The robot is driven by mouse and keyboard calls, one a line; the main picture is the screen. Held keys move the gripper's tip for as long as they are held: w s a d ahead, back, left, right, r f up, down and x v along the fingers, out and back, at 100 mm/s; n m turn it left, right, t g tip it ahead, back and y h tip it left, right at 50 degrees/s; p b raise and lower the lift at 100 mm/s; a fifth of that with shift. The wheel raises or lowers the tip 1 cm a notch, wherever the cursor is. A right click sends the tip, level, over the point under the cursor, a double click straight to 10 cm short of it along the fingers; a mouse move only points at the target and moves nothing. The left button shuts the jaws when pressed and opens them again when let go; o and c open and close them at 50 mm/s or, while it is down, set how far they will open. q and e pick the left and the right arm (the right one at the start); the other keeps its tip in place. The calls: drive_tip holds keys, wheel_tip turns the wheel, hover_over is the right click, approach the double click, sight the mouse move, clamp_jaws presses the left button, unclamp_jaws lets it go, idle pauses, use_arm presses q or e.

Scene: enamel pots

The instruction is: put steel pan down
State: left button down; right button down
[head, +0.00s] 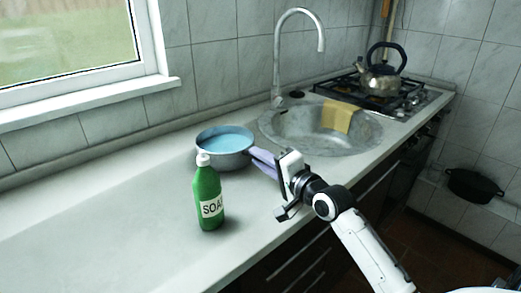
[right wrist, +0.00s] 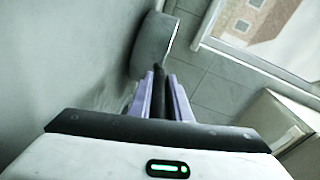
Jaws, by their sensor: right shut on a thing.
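The steel pan (head: 232,161), grey outside with a light blue inside, is between the soap bottle and the sink. I cannot tell whether its base touches the counter. My right gripper (head: 262,160) reaches in from the lower right with its purple fingers at the pan's handle side. In the right wrist view the fingers (right wrist: 160,98) are shut on the dark handle, and the pan (right wrist: 155,45) shows beyond them, its side facing me. The fingers hide most of the handle in the head view. My left gripper is not in view.
A green soap bottle (head: 208,198) stands just in front of the pan. A kettle (head: 382,78) stands on the hob behind. The counter (head: 100,225) at left is clear.

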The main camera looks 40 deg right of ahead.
drive_tip(key=shift+r, duration=0.3)
drive_tip(key=shift+f, duration=0.1)
drive_tip(key=c, duration=2)
unclamp_jaws()
drive_tip(key=shift+f, duration=0.55)
drive_tip(key=o, duration=0.4)
drive_tip(key=shift+r, duration=0.1)
drive_tip(key=shift+c, duration=0.2)
drive_tip(key=shift+r, duration=0.1)
drive_tip(key=s, duration=0.8)
drive_tip(key=s+r, duration=0.1)
drive_tip(key=s, duration=0.3)
drive_tip(key=shift+a, duration=0.1)
